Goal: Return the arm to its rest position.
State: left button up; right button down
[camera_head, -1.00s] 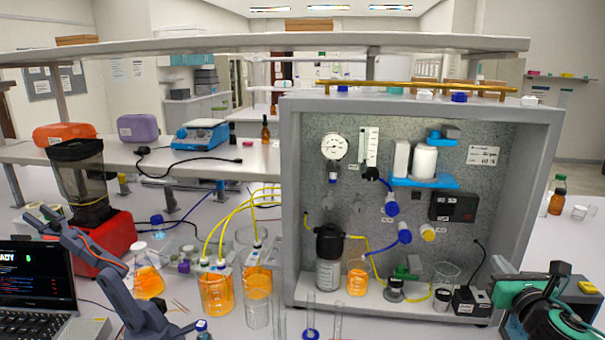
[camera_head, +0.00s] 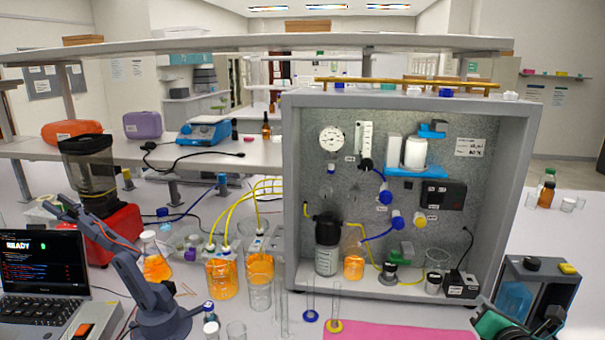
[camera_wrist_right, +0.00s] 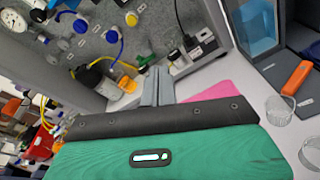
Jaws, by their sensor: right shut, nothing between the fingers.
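My right arm, teal and black, shows at the bottom right corner of the head view, partly cut off by the frame edge. Its gripper (camera_head: 497,323) is low in front of the rig's right corner, apart from the rig. In the right wrist view the two grey fingers (camera_wrist_right: 157,86) are together, with nothing between them. The teal and black hand fills the lower part of that view. My left gripper is not in view.
The grey-framed rig (camera_head: 292,190) stands in the middle. A dark station with a blue container (camera_head: 515,298) is close beside my right arm. A pink mat (camera_head: 400,332) lies in front. Cylinders, orange beakers (camera_head: 221,280) and a small grey-blue bench arm (camera_head: 150,295) stand left.

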jog(key=s+a+f+m+g, duration=0.3)
jog(key=s+a+f+m, duration=0.2)
jog(key=s+f+m, duration=0.25)
jog(key=s+a+f+m+g, duration=0.45)
jog(key=s+f+m, duration=0.25)
jog(key=f, duration=0.2)
jog(key=s+a+f+m+g+y, duration=0.2)
jog(key=s+a+f+m, duration=0.1)
jog(key=s+a+m, duration=0.4)
jog(key=s+a+f+m+g+y, duration=0.25)
jog(key=s+m, duration=0.25)
jog(key=s, duration=0.3)
notch_tip(320, 180, down, 32)
jog(key=s+g, duration=0.1)
jog(key=s+d+f+g+h, duration=0.1)
jog(key=s+d+f, duration=0.1)
jog(key=s+f, duration=1.6)
jog(key=shift+s+d+f+n+g, duration=0.3)
jog(key=shift+s+d+f+n, duration=0.05)
jog(key=shift+f, duration=0.15)
jog(key=shift+w, duration=0.15)
